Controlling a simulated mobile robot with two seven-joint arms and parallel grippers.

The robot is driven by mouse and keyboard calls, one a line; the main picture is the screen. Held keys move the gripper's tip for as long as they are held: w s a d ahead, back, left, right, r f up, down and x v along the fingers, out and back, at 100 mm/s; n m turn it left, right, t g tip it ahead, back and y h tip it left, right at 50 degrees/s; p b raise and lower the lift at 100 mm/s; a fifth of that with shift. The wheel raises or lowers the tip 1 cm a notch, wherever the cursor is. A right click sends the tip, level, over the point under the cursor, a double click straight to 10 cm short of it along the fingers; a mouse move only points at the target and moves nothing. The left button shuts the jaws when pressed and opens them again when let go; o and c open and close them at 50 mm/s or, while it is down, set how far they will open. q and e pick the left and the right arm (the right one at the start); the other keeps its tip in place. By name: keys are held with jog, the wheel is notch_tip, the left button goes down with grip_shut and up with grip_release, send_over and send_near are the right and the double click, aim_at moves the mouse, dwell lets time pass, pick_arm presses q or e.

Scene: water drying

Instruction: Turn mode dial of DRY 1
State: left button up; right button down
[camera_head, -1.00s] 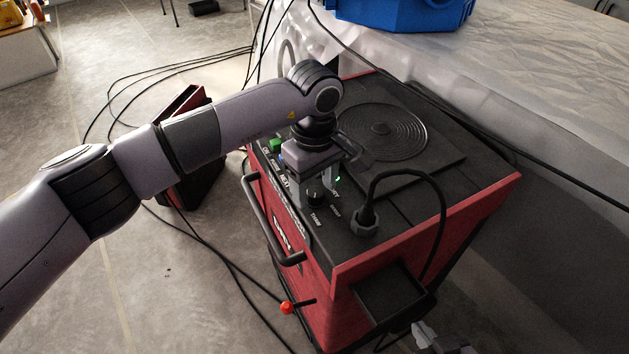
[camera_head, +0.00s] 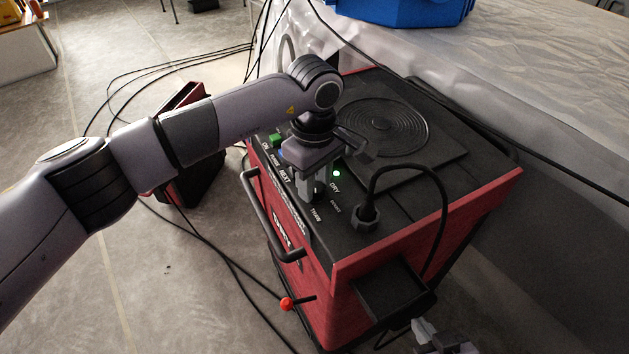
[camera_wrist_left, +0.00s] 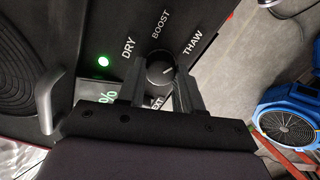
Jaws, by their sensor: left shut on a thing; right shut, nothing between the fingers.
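The red and black dryer unit (camera_head: 440,215) stands in the middle of the head view. Its mode dial (camera_wrist_left: 160,70) is a black round knob with a short white mark, among the labels DRY, BOOST and THAW. The mark points toward THAW in the left wrist view. My left gripper (camera_head: 311,194) reaches down to the panel from above and is shut on the dial, one finger on each side. Its fingers also show in the left wrist view (camera_wrist_left: 160,84). In the head view the gripper mostly hides the dial. My right gripper (camera_head: 432,338) is partly visible low in the head view, shut and empty.
A green light (camera_head: 337,174) glows beside DRY. A black cable plug (camera_head: 366,217) rises from the panel near the gripper. A front handle (camera_head: 268,225) and a red-knobbed lever (camera_head: 287,304) stick out. Cables lie on the floor. A blue fan (camera_wrist_left: 290,118) appears in the left wrist view.

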pick_arm(q)
jog(key=n+b, duration=0.2)
jog(key=n, duration=0.2)
jog(key=shift+f, duration=0.1)
jog(key=n+b, duration=0.2)
jog(key=n, duration=0.3)
jog(key=n+b, duration=0.1)
jog(key=n, duration=0.1)
jog(key=shift+s+n, duration=0.1)
jog(key=shift+n, duration=0.2)
jog(key=n+b, duration=0.1)
jog(key=n, duration=0.2)
jog(key=shift+n+b, duration=0.3)
jog(key=n, duration=0.2)
jog(key=shift+n+b, duration=0.4)
jog(key=shift+s+n+b, duration=0.1)
jog(key=shift+n+b, duration=0.45)
jog(key=shift+n, duration=1.75)
jog(key=shift+r, duration=0.2)
jog(key=o, duration=1)
